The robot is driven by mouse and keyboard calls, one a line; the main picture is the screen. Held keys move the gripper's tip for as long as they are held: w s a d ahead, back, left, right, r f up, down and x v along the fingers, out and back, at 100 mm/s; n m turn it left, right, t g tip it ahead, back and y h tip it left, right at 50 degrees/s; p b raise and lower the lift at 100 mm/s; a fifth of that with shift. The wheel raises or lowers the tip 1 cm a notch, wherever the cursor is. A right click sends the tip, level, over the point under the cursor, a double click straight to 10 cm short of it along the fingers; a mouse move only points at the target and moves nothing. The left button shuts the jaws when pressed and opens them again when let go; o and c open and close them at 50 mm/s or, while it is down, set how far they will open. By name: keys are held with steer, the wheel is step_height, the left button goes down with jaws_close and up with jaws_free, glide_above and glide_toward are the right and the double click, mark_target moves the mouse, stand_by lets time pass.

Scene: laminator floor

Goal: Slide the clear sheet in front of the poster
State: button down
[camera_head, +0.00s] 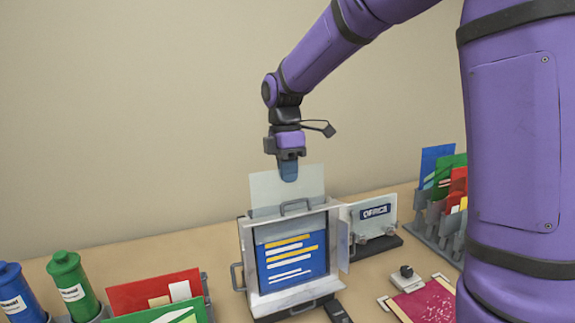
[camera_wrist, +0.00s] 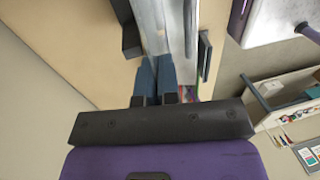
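The clear sheet (camera_head: 280,192) is a pale, see-through panel standing upright at the top of the display frame (camera_head: 334,245). Its lower part is hidden behind the frame's top edge and handle. The blue poster (camera_head: 290,262), with yellow and white stripes, shows in the frame's window. My gripper (camera_head: 289,173) points down from above, its blue fingers shut on the sheet's top edge. In the wrist view the fingers (camera_wrist: 156,72) are close together. How deep the sheet sits, and whether it is in front of the poster, I cannot tell.
A small labelled panel on a stand (camera_head: 374,220) is right of the frame. Racks of coloured boards stand at far right (camera_head: 440,185) and front left (camera_head: 155,293). Green (camera_head: 75,285) and blue (camera_head: 17,292) canisters are at left. A magenta mat (camera_head: 428,303) lies front right.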

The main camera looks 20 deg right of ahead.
mark_target(289, 188)
steer(key=shift+s+f, duration=0.2)
steer(key=shift+f, duration=0.9)
steer(key=shift+s+f, duration=0.2)
steer(key=shift+f, duration=0.9)
steer(key=c, duration=1.3)
jaws_free()
steer(key=shift+o, duration=0.2)
step_height(289, 188, up, 10)
steer(key=w, duration=0.2)
steer(key=s+d+m+t, duration=0.3)
steer(key=s+m, duration=0.6)
steer(key=s, duration=0.4)
steer(key=s+d+r+m+t, duration=0.1)
steer(key=s+d+m+t, duration=0.3)
steer(key=s+m, duration=0.5)
steer(key=shift+s, duration=2.55)
